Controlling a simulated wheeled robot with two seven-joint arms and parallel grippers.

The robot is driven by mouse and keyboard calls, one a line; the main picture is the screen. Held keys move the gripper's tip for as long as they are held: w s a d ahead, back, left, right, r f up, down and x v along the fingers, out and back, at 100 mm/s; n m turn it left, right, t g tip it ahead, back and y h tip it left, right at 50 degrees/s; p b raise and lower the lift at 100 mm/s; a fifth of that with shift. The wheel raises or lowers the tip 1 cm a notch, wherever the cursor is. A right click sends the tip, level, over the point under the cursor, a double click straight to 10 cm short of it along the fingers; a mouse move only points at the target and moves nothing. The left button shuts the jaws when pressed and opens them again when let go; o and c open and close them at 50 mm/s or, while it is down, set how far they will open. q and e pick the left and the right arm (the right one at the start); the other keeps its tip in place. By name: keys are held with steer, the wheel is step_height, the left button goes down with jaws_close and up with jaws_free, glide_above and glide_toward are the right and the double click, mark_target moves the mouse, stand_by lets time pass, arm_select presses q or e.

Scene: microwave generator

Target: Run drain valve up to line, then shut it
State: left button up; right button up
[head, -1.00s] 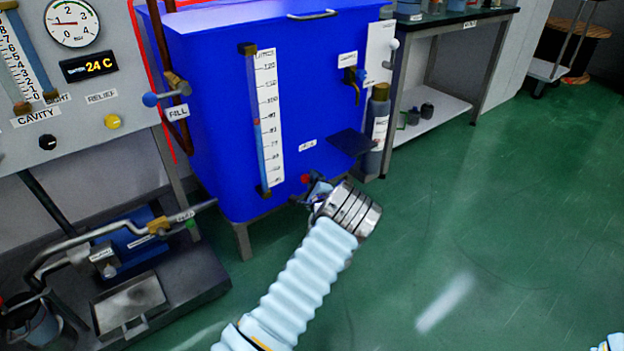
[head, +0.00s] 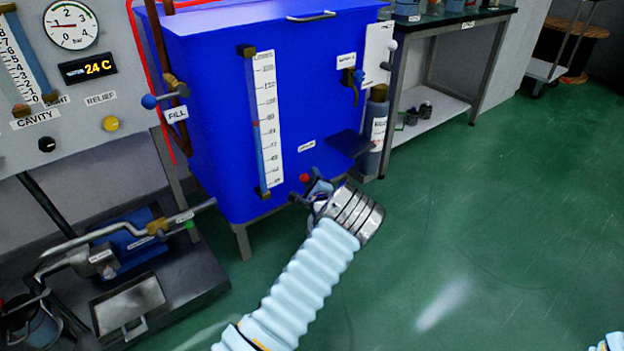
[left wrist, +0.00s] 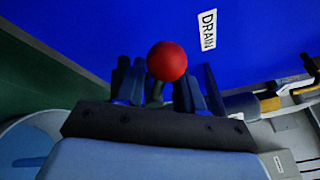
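The drain valve's red ball knob (head: 304,178) is low on the front of the blue tank (head: 210,110). In the left wrist view the red knob (left wrist: 167,61) stands in front of the fingers, near the DRAIN label (left wrist: 208,31). My left gripper (head: 316,188) is at the valve, its fingers (left wrist: 160,92) apart on either side of the knob's stem. Contact with the stem cannot be told. The valve body is largely hidden by my gripper. The sight gauge (head: 266,120) has a scale and a small red mark around mid-height; its exact level is too small to read. My right gripper is out of view.
A small dark shelf (head: 350,143) juts from the tank just above my left wrist. A second valve with a blue handle (head: 358,80) is higher up. A panel with a pressure dial (head: 71,25) and the FILL valve (head: 150,101) are left. Green floor is clear at right.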

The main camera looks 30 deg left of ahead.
arm_select(q)
steer(key=p+v, duration=0.1)
steer(key=v, duration=1.3)
steer(key=shift+a+f, duration=0.15)
